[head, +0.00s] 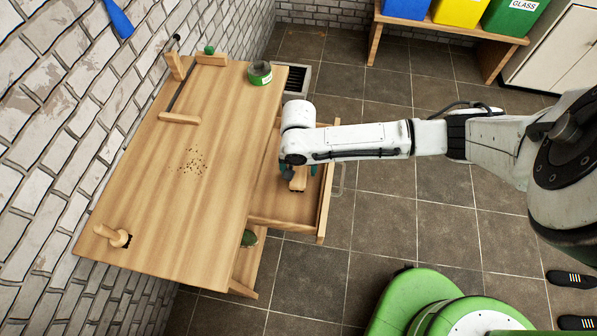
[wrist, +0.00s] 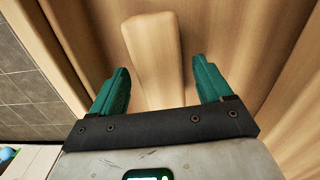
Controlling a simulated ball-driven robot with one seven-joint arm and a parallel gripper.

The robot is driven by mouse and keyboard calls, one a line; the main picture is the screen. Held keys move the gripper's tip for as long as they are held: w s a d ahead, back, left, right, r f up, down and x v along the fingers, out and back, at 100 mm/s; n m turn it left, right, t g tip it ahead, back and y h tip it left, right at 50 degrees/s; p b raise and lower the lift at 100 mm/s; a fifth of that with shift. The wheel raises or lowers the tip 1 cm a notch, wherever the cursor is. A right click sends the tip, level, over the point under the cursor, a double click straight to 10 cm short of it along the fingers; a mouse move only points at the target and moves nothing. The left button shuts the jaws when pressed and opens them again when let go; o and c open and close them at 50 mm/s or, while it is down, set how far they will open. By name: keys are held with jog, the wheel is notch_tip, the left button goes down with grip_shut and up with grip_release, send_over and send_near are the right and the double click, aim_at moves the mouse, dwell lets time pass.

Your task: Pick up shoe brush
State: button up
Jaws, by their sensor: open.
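A light wooden piece, apparently the shoe brush's handle (head: 298,181), lies in the open drawer of the wooden bench. In the wrist view the wooden piece (wrist: 155,50) runs lengthwise between my fingers; no bristles show. My gripper (wrist: 160,67) is open above the drawer, with one green fingertip on each side of the wood and gaps on both sides. In the head view my gripper (head: 299,171) is mostly hidden by the arm, pointing down into the drawer.
The drawer (head: 275,205) has raised walls close around my gripper. On the bench top (head: 200,120) are dark crumbs (head: 193,161), a green-labelled tin (head: 260,73), and a wooden-handled tool with a dark end (head: 114,236). Coloured bins (head: 458,12) stand at the back.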

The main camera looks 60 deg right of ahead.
jog(key=shift+f, duration=0.6)
jog(key=shift+c, duration=0.4)
jog(key=c, duration=1)
jog(key=shift+r, duration=0.1)
jog(key=shift+r, duration=0.55)
jog(key=s+d+r+p, duration=0.1)
jog(key=s+d+r, duration=0.6)
jog(key=s+r, duration=0.4)
jog(key=shift+s+d+r+p, duration=0.3)
jog(key=shift+d+r+p, duration=0.05)
jog(key=shift+r+p, duration=0.05)
